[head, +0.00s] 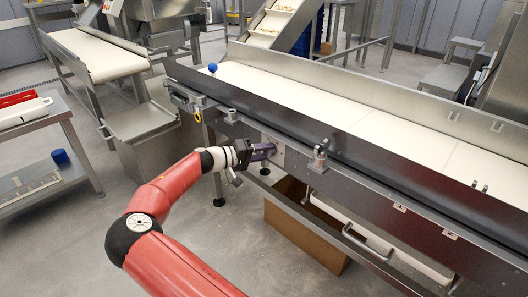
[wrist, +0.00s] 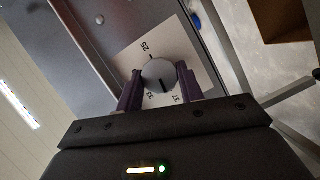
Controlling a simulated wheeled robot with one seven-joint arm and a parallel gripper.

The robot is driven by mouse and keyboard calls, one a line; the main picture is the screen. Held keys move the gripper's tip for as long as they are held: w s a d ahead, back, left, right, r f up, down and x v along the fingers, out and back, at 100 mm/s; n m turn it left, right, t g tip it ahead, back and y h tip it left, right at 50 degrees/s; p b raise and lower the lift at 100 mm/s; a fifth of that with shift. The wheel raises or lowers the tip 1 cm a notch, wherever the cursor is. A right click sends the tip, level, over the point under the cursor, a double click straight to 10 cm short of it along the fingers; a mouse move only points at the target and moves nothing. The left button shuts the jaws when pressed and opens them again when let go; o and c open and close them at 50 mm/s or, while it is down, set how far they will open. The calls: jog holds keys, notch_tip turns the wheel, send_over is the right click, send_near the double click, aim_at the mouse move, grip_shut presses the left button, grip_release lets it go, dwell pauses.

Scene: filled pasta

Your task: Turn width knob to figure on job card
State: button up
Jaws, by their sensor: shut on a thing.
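The width knob (wrist: 160,73) is a round grey dial on a pale scale plate (wrist: 130,62) on the conveyor's side. I read 25 at its top and what look like 33 and 37 below it. A dark mark on the knob's lower part points down, between those lower figures. My gripper (wrist: 160,90) has its purple fingers shut on either side of the knob. In the head view my gripper (head: 268,152) reaches the dark side rail, and the plate (head: 274,147) is partly hidden behind it. I cannot make out the job card.
The conveyor (head: 340,110) with its white belt runs across the right. A brown cardboard box (head: 300,232) stands under it. A steel side table (head: 35,135) is at left.

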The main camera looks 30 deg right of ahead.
jog(key=shift+n, duration=0.6)
jog(key=shift+h, duration=0.3)
jog(key=o, duration=1)
jog(key=shift+a, duration=0.1)
jog(key=a, duration=0.7)
jog(key=shift+w+a+r, duration=0.2)
jog(key=shift+a, duration=0.15)
jog(key=shift+d, duration=0.1)
